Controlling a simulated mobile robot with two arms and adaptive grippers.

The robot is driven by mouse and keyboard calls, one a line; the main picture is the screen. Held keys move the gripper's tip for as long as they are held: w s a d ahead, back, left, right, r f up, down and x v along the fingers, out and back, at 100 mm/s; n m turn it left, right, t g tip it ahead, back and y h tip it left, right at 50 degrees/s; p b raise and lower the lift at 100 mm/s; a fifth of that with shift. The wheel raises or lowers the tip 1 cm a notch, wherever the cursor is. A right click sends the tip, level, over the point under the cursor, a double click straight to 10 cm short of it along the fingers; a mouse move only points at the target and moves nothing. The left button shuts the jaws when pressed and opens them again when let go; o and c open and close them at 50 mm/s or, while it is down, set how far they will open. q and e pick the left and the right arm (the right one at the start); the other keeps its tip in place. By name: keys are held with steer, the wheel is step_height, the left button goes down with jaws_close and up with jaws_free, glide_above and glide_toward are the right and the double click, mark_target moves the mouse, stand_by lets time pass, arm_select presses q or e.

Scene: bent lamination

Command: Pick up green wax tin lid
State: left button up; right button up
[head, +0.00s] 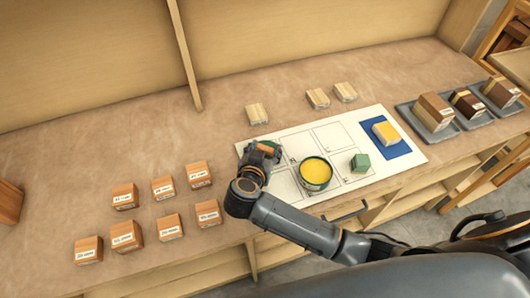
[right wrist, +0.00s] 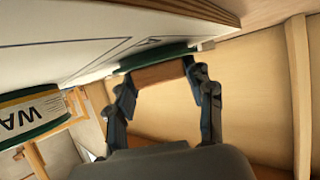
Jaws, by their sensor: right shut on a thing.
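The green wax tin lid (right wrist: 150,60) shows in the right wrist view as a thin green edge close to the white board, with a brown grip piece (right wrist: 160,75) against it. My right gripper (right wrist: 165,84) is shut on this brown piece, one finger on each side. In the head view my right gripper (head: 264,150) is over the board's left part and mostly hides the lid. The open tin (head: 315,173) of yellow wax, with a green rim, stands just right of the gripper; its label shows in the right wrist view (right wrist: 25,118). My left gripper is out of view.
The white board (head: 325,132) has marked squares. A green block (head: 360,162) and a yellow block (head: 386,131) on a blue pad (head: 399,149) lie right of the tin. Several labelled wooden blocks (head: 127,236) stand left. Grey trays (head: 443,136) hold blocks at right.

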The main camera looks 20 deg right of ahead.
steer(key=shift+s+f, duration=0.2)
steer(key=shift+f, duration=0.1)
